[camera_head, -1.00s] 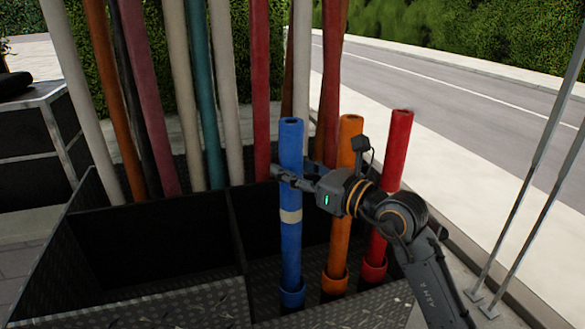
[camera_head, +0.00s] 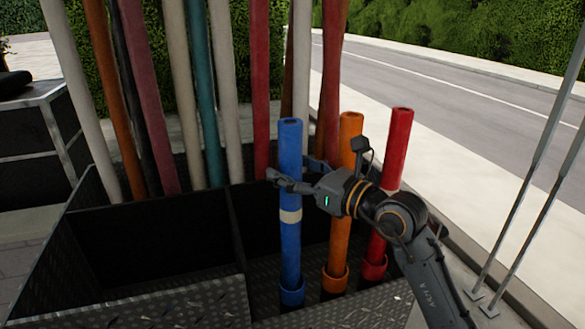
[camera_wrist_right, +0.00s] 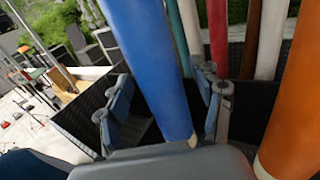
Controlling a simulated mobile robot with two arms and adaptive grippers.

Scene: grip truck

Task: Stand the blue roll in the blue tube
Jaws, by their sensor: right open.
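The blue roll (camera_head: 290,239), with a pale band round its middle, stands upright in the head view. Its lower end is inside the short blue tube (camera_head: 292,293) at the bottom of the truck bed compartment. My right gripper (camera_head: 292,173) is open, with its fingers spread on both sides of the roll's upper part. In the right wrist view the blue roll (camera_wrist_right: 150,55) passes between the open fingers (camera_wrist_right: 163,108). The tube is not seen in that view. My left gripper is not in view.
An orange roll (camera_head: 341,245) and a red roll (camera_head: 398,150) stand in matching tubes to the right, close by my right arm. Several long rolls lean behind. The left compartment (camera_head: 150,242) looks empty. Metal walls edge the bed.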

